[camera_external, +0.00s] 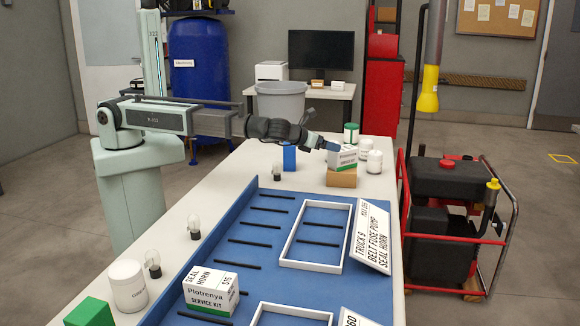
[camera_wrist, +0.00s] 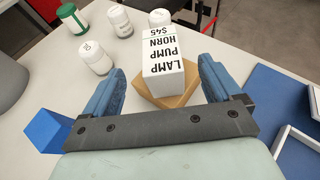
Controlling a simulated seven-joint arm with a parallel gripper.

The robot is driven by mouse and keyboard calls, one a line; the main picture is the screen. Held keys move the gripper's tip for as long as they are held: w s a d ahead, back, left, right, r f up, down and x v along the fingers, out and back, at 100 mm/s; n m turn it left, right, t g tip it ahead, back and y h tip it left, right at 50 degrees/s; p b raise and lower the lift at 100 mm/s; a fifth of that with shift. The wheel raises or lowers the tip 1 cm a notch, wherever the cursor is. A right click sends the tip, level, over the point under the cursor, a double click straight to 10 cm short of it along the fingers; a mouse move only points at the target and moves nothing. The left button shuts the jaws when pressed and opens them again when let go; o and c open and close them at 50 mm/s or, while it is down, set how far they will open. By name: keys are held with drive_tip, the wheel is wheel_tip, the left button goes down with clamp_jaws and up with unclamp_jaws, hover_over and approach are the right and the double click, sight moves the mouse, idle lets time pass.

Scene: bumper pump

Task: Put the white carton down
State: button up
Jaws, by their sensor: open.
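A white carton (camera_wrist: 163,65) lettered "LAMP PUMP HORN $45" sits on a brown block (camera_wrist: 190,85) in the wrist view. In the external view the same carton (camera_external: 347,155), with a green lower band, rests on the brown block (camera_external: 341,179) on the far part of the table. My gripper (camera_wrist: 162,70) is open, with a blue finger on each side of the carton and visible gaps to it. In the external view my gripper (camera_external: 331,146) is at the carton's upper left. A second white carton (camera_external: 210,288), lettered "SEAL HORN", stands on the blue board.
The blue board (camera_external: 262,225) has black bars, white frames (camera_external: 318,267) and a tilted sign (camera_external: 370,237).

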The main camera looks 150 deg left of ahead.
drive_tip(key=shift+v, duration=1.5)
idle(0.7)
drive_tip(key=shift+o, duration=0.8)
